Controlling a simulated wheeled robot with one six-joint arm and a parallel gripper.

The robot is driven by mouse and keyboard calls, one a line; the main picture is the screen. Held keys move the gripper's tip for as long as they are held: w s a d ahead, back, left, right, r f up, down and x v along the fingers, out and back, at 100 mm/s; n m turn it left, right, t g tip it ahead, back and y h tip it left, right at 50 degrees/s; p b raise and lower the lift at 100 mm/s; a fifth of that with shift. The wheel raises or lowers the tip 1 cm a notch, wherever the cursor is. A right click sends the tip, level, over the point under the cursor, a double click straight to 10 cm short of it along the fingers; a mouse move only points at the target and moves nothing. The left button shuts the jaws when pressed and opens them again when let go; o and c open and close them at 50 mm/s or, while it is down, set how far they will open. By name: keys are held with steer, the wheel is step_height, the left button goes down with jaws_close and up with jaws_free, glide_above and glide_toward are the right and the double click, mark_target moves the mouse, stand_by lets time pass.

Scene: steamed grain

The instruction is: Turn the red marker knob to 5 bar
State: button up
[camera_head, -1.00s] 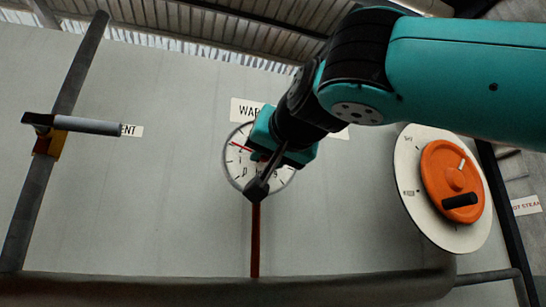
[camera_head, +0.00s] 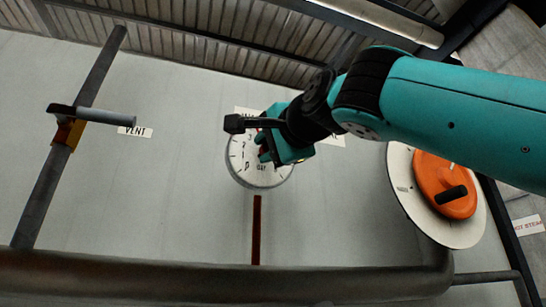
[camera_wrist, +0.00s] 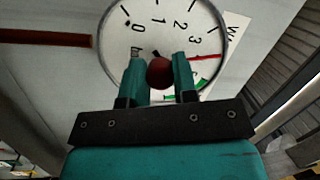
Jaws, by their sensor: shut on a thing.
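A round white gauge (camera_head: 247,172) is on the grey wall, partly hidden by my gripper (camera_head: 265,150) in the head view. The wrist view shows its dial (camera_wrist: 125,35) with figures 0, 1, 2 and 3. The dark red round knob (camera_wrist: 160,74) is at the dial's middle. My gripper (camera_wrist: 159,61) is shut on it, one teal finger on each side. A thin red marker line (camera_wrist: 206,57) runs right from the knob side, just past the 3. A green band (camera_wrist: 172,97) shows lower down. The higher figures are hidden by my gripper.
An orange handwheel (camera_head: 438,180) on a white disc stands right of the gauge, below my arm. A lever valve (camera_head: 100,116) on a pipe is at the left. A thick pipe (camera_head: 220,280) crosses below.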

steer(key=m+b, duration=0.1)
steer(key=m, duration=0.2)
steer(key=shift+d+t+b, duration=0.15)
steer(key=shift+t+b, duration=0.25)
steer(key=shift+m+t+y+b, duration=0.3)
steer(key=shift+m+b, duration=0.35)
steer(key=shift+m, duration=1.25)
steer(key=shift+r, duration=0.1)
steer(key=o, duration=0.9)
steer(key=shift+w, duration=0.15)
